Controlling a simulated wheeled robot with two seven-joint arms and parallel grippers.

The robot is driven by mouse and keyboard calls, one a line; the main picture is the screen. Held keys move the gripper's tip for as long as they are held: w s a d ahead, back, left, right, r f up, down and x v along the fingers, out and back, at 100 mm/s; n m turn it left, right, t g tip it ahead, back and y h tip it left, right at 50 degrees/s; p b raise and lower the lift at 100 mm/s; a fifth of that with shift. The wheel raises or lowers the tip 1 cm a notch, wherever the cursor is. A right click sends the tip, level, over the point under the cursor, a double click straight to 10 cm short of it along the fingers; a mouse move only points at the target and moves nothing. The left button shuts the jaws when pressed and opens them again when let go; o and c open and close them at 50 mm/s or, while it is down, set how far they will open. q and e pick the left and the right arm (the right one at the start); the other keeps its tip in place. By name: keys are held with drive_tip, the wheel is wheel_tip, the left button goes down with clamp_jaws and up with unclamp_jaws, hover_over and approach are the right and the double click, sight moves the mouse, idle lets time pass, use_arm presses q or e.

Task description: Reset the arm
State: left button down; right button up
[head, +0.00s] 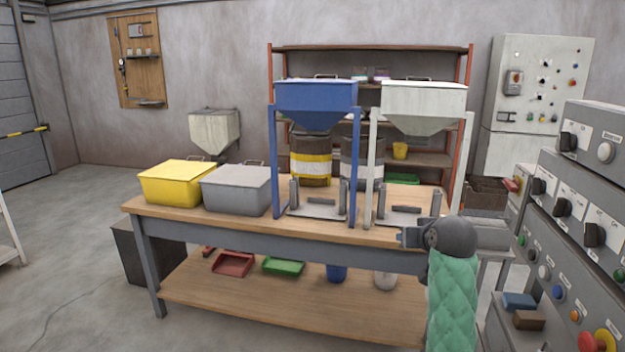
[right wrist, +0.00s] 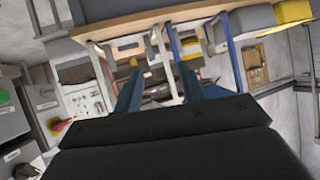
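My right gripper (head: 408,237) is at the right front edge of the workbench in the head view, on an arm in a green quilted sleeve. In the right wrist view its two fingers (right wrist: 160,80) stand apart with nothing between them, so it is open and empty. That view is turned nearly upside down. My left gripper is not in view.
The workbench (head: 250,228) bears a yellow bin (head: 177,185), a grey bin (head: 236,190), a blue hopper (head: 316,100) and a white hopper (head: 422,103). A control panel (head: 590,235) stands close on the right. Open floor lies left.

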drive_tip(key=s+a+f+n+g+p, duration=0.1)
drive_tip(key=s+a+f+g, duration=0.3)
drive_tip(key=s+f, duration=0.95)
drive_tip(key=s+a+f+n+g+p, duration=0.1)
drive_tip(key=s+a+f, duration=0.5)
drive_tip(key=s+f, duration=0.75)
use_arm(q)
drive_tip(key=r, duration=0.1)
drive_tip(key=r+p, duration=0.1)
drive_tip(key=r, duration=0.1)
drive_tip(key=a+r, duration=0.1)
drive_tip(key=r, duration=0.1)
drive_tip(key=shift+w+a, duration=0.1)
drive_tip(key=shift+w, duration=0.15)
use_arm(e)
drive_tip(key=s+f+g, duration=0.2)
drive_tip(key=s+f, duration=0.3)
drive_tip(key=s, duration=0.5)
drive_tip(key=s+f+g, duration=0.2)
drive_tip(key=s+f, duration=0.3)
drive_tip(key=s, duration=0.6)
drive_tip(key=shift+a+f+g+y, duration=0.3)
drive_tip(key=shift+a+g+y, duration=0.05)
drive_tip(key=shift+g+y, duration=0.05)
